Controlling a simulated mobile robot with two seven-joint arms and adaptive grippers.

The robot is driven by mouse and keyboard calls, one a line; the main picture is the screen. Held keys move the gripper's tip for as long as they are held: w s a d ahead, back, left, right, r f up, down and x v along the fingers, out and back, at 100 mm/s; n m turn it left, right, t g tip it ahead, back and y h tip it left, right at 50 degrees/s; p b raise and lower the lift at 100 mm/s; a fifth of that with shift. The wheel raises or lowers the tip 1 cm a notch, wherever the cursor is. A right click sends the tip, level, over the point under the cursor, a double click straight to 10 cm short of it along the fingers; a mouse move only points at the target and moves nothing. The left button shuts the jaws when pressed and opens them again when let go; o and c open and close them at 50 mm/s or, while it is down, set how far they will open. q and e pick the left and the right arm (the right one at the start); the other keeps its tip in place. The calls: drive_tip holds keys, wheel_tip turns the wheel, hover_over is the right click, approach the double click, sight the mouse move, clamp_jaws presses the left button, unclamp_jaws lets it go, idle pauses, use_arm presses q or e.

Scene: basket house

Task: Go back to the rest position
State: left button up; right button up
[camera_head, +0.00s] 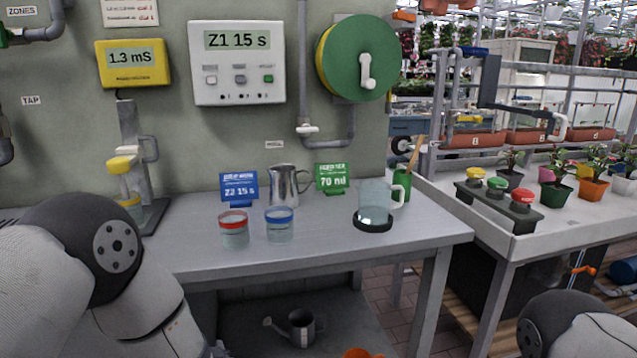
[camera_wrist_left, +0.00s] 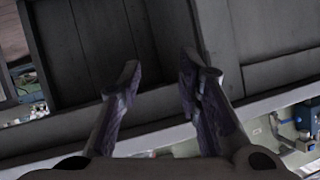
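My left gripper (camera_wrist_left: 160,74) shows in the left wrist view with its two dark fingers spread apart and nothing between them. Behind the fingers are dark grey panels, with a lighter strip and small coloured things farther off. In the head view my left arm comes in from the lower left, in front of the near left part of the grey workbench (camera_head: 330,248); its gripper is not clearly visible there. A rounded link of my right arm shows at the bottom right corner. My right gripper is outside both views.
The bench bears a red-lidded jar (camera_head: 233,230), a blue-lidded jar (camera_head: 280,225), a metal pitcher (camera_head: 288,186) and a glass jug (camera_head: 376,203). A watering can (camera_head: 300,327) stands below. At right is a plant table (camera_head: 560,226) with several pots. A tiled floor gap separates the tables.

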use_arm(q)
drive_tip(key=s+f+m+g+h, duration=0.1)
drive_tip(key=s+f+g, duration=0.1)
drive_tip(key=s+f, duration=0.45)
drive_tip(key=s+a+f+g+h, duration=0.1)
drive_tip(key=s+f+g+h, duration=0.15)
drive_tip(key=s, duration=0.65)
drive_tip(key=s+f+m+g+h, duration=0.1)
drive_tip(key=s+f+g, duration=0.2)
drive_tip(key=s+f, duration=0.3)
drive_tip(key=s+r+g+h, duration=0.1)
drive_tip(key=s+g, duration=0.6)
drive_tip(key=s, duration=1.6)
drive_tip(key=shift+s+a+r+p, duration=0.2)
drive_tip(key=shift+a+r+p, duration=0.2)
drive_tip(key=shift+r, duration=0.2)
